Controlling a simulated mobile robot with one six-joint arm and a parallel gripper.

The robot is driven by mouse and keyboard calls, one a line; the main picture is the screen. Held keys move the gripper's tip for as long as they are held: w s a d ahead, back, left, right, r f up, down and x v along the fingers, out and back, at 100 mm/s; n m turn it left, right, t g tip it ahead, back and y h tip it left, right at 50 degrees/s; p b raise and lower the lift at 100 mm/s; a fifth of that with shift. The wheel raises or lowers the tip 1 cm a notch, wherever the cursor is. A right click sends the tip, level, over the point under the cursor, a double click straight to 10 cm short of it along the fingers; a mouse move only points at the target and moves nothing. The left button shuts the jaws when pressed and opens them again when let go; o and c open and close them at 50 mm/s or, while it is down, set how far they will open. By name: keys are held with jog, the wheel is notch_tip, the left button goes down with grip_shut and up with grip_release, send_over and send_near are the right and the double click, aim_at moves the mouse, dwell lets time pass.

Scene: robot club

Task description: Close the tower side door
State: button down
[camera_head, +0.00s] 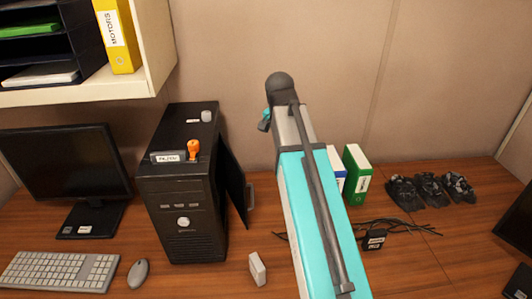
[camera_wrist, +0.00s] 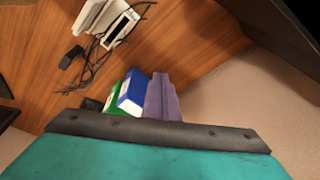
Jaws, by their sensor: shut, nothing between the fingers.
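The black computer tower (camera_head: 185,215) stands upright on the desk, left of centre in the head view. Its dark side door (camera_head: 235,190) stands ajar on the tower's right side, angled out, with a small grey handle (camera_head: 250,195) at its outer edge. My teal arm reaches up to the right of the door, apart from it in the picture. My gripper (camera_wrist: 160,77) shows in the wrist view as two purple-grey fingers pressed together, empty.
An orange-handled tool (camera_head: 193,149) and a labelled box lie on the tower. A small white box (camera_head: 257,268) stands on the desk near the door. Green (camera_head: 356,175) and blue binders, cables and a black adapter (camera_head: 374,239) are to the right. A monitor (camera_head: 65,165) stands left.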

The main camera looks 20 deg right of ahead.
jog(key=s+d+f+m+y, duration=0.1)
jog(key=s+d+m, duration=0.2)
jog(key=d, duration=0.7)
jog(key=s+d+f+m+y+b, duration=0.1)
jog(key=s+d+f+m, duration=0.2)
jog(key=d, duration=0.6)
jog(key=s+d+m+y, duration=0.1)
jog(key=s+d+m, duration=0.25)
jog(key=d, duration=0.65)
jog(key=s+d+f+m+t+y+b, duration=0.1)
jog(key=s+d+m, duration=0.7)
jog(key=s+d, duration=1.2)
jog(key=shift+s+d+f+t, duration=0.15)
jog(key=shift+s+f+t, duration=0.45)
jog(key=shift+s, duration=0.15)
jog(key=shift+w, duration=0.15)
